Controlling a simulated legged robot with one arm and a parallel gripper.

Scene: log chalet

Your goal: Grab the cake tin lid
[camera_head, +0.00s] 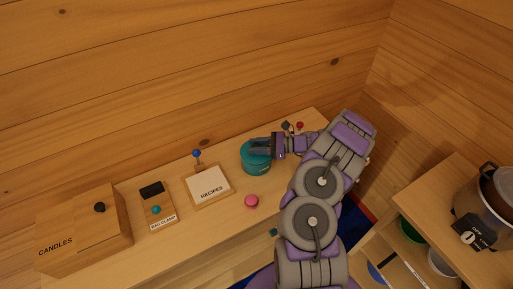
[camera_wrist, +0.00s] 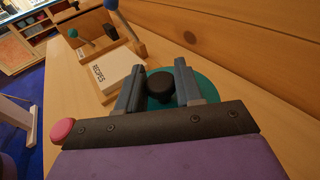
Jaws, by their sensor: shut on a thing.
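The round teal cake tin (camera_head: 257,167) stands on the wooden counter near the wall in the head view. Its teal lid (camera_wrist: 208,88) shows in the wrist view beyond my fingers, with a black knob (camera_wrist: 161,84) on it. My gripper (camera_head: 260,146) reaches over the tin from the right. In the wrist view my gripper (camera_wrist: 158,92) has one finger on each side of the knob and is shut on it. My fingers hide part of the lid, and I cannot tell whether the lid is raised off the tin.
A recipes holder (camera_head: 212,186) with a blue-tipped stick stands left of the tin. Further left are a small labelled board (camera_head: 158,206) and the candles box (camera_head: 85,230). A pink knob (camera_head: 251,201) is nearer me. A dark pot (camera_head: 484,198) stands on the right-hand unit.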

